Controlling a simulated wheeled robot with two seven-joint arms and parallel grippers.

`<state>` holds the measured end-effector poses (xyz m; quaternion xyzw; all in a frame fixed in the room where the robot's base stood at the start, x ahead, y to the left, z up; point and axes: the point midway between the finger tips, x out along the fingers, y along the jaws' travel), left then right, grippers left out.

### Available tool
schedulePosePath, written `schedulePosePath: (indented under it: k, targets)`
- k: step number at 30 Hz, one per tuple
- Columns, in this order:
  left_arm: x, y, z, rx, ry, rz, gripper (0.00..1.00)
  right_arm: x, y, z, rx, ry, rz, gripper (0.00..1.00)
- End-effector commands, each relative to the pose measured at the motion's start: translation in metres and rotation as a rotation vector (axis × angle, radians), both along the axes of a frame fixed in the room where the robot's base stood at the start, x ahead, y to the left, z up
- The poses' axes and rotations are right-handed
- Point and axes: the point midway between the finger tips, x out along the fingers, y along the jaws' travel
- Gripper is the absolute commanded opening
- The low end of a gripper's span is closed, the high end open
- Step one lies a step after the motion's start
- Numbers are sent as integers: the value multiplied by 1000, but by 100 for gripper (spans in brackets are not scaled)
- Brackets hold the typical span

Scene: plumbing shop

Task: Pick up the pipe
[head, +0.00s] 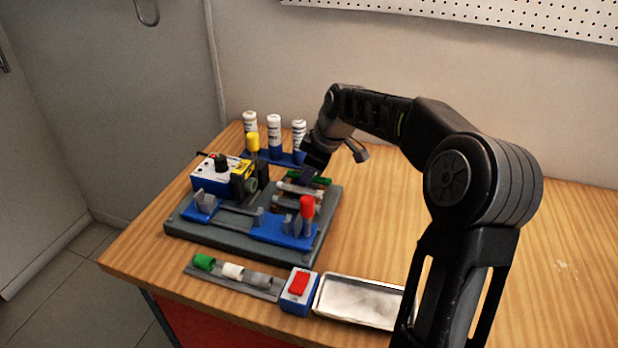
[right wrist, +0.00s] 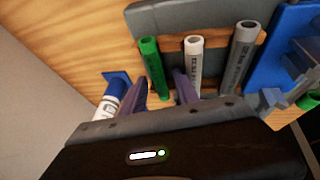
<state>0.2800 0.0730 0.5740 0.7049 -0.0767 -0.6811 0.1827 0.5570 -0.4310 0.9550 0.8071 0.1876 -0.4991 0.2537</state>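A green pipe (right wrist: 151,58), a white pipe (right wrist: 193,58) and a grey pipe (right wrist: 239,55) lie side by side in the right wrist view. In the head view the green pipe (head: 323,181) and the white pipe (head: 298,189) show partly below my right gripper (head: 311,172). In the right wrist view my right gripper (right wrist: 161,92) is open, with one finger on each side of the green pipe's near end. The right finger stands between the green and white pipes. I cannot tell whether either finger touches a pipe. My left gripper is not in view.
The grey base plate (head: 195,232) bears a blue-white device (head: 217,175) and a blue clamp fixture (head: 285,229) with a red-topped post. White bottles (head: 274,130) stand behind. In front are a strip of short rings (head: 232,271), a red-button box (head: 299,291) and a metal tray (head: 362,300).

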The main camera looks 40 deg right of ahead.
Motion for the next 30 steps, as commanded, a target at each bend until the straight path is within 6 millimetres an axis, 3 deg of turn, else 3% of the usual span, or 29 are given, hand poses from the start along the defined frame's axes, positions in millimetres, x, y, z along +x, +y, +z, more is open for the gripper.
schedulePosePath:
  k: [13, 30]
  targets:
    - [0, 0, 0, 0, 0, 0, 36, 0, 0, 0, 0, 0, 0, 0]
    - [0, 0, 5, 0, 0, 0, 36, 0, 0, 5, 0, 1, -1, 0]
